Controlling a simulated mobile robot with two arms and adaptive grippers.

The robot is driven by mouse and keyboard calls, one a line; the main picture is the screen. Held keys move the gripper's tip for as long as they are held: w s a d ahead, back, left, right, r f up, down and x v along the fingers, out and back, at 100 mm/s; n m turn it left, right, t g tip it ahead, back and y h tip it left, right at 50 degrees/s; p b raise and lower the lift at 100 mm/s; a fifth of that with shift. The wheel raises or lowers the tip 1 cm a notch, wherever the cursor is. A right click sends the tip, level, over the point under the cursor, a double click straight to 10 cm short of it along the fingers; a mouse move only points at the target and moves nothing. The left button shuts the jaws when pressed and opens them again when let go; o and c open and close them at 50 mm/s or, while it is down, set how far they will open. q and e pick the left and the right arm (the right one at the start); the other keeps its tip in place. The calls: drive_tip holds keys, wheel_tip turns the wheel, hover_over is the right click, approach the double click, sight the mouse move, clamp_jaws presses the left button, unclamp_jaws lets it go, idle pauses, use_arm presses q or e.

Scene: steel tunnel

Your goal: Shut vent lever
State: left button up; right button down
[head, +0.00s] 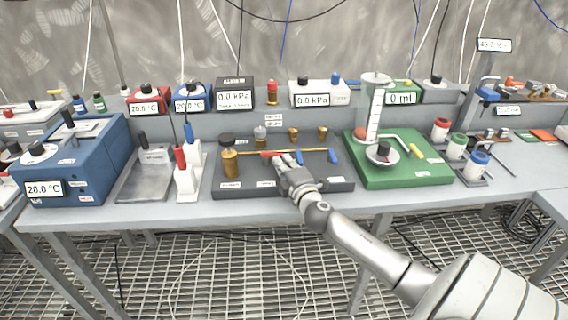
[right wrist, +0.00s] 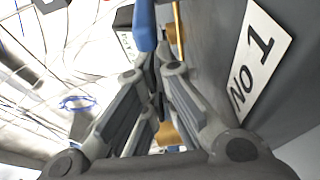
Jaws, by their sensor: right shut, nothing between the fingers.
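A dark grey valve panel (head: 240,184) lies on the bench with a thin brass pipe along it. A red lever (head: 269,154) and two blue levers, one at the middle (head: 299,158) and one at the right (head: 332,156), sit along the pipe. The labels are too small to tell which is the vent lever. My right gripper (head: 283,163) is over the panel, close to the red and middle blue levers. In the right wrist view its fingers (right wrist: 156,68) are shut and empty, with a blue handle (right wrist: 145,25) just beyond the tips; contact is unclear. My left gripper is out of view.
A brown bottle (head: 231,162) with a dark cap stands on the panel's left. A green base (head: 384,176) with a clear cylinder is at its right. A white rack (head: 189,172) and a blue box (head: 75,160) stand further left.

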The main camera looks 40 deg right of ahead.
drive_tip(key=shift+s, duration=0.1)
drive_tip(key=v, duration=1.1)
drive_tip(key=shift+s+a+r, duration=0.1)
drive_tip(key=shift+s+a, duration=0.1)
drive_tip(key=shift+s, duration=0.15)
